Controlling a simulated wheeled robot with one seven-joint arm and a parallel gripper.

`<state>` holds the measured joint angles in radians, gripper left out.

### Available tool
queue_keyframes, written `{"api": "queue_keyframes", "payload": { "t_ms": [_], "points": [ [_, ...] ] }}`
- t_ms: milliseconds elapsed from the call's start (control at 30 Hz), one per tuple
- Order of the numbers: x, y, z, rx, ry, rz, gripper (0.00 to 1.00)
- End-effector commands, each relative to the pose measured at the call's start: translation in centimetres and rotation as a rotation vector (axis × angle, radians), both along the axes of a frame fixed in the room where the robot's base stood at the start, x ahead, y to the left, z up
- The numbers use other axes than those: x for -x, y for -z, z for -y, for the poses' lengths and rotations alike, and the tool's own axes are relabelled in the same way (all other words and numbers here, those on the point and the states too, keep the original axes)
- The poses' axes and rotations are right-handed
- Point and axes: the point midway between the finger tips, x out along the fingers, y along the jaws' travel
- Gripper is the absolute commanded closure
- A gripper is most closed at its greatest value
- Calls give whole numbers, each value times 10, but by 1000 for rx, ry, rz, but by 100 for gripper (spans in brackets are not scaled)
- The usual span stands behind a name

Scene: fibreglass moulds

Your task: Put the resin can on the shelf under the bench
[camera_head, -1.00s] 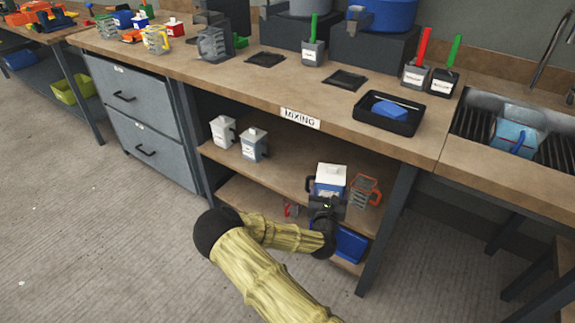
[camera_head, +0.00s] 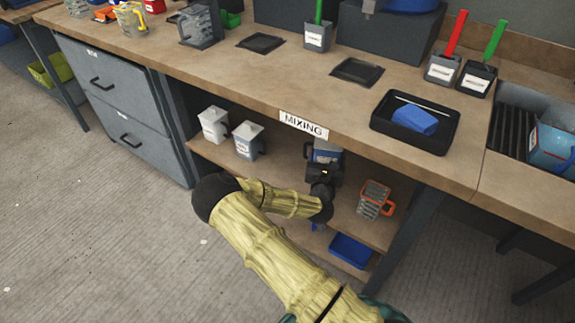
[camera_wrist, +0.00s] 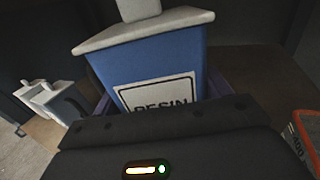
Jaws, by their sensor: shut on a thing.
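The resin can (camera_wrist: 165,62) is blue with a white lid and a RESIN label, and fills the middle of the wrist view. In the head view the can (camera_head: 325,151) is under the front edge of the bench (camera_head: 255,90), its top hidden by the bench top. My gripper (camera_head: 322,166) is shut on the can, on its near side. The can looks about upright, over or on the upper shelf (camera_head: 285,174). I cannot tell whether its base touches the shelf, because my gripper hides it.
Two pale lidded cans, one white (camera_head: 213,124) and one grey-blue (camera_head: 248,140), stand on the shelf to the left. A clear jug with an orange rim (camera_head: 375,199) stands close on the right. A blue tray (camera_head: 351,250) lies lower down. Shelf between the grey-blue can and my gripper is bare.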

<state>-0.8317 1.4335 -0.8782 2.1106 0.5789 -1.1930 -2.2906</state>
Motion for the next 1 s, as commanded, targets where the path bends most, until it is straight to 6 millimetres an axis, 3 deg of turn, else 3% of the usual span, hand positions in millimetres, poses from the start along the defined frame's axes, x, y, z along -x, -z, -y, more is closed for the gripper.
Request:
{"api": "queue_keyframes", "payload": {
  "t_ms": [267, 567, 1000],
  "points": [
    [0, 5, 0, 1, 0, 3, 63],
    [0, 47, 0, 1, 0, 2, 63],
    [0, 57, 0, 0, 0, 3, 63]
  ]
}}
